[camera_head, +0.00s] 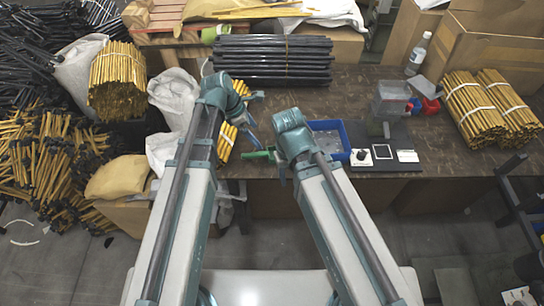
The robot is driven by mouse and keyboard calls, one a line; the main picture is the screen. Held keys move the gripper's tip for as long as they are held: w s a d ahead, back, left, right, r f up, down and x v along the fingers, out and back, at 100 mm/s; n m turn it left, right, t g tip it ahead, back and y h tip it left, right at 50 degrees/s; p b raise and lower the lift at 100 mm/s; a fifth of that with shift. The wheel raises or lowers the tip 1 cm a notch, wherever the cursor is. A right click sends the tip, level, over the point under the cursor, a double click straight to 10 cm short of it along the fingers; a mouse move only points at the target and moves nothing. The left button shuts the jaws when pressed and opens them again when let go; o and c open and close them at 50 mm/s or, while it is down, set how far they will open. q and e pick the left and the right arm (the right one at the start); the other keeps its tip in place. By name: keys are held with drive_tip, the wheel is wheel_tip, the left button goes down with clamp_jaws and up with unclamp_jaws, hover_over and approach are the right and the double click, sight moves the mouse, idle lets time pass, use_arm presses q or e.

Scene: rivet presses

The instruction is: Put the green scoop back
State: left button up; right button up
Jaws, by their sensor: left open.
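A green scoop (257,154) shows near the front edge of the brown table, at the left of my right arm's wrist. Only part of it shows; the right side is hidden by or close to that wrist. My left gripper (248,112) is open over the table, behind and a little left of the scoop, apart from it. My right gripper (279,164) is mostly hidden under its own wrist, beside the scoop. I cannot tell whether its jaws touch the scoop. A blue bin (346,153) with small pale pieces stands right of my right wrist.
A small press (388,102) and a dark panel (386,164) stand right of the blue bin. A red bin (431,106), a bottle (418,54) and yellow rod bundles (475,110) are farther right. Black rods (270,60) lie at the back. White sacks (173,97) crowd the left.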

sight(265, 155)
use_arm(q)
drive_tip(key=b+x, duration=1.1)
drive_tip(key=x, duration=0.2)
drive_tip(key=shift+s+a, duration=0.1)
drive_tip(key=shift+s, duration=0.05)
drive_tip(key=shift+c, duration=0.2)
drive_tip(key=c, duration=1.3)
drive_tip(key=shift+r, duration=0.1)
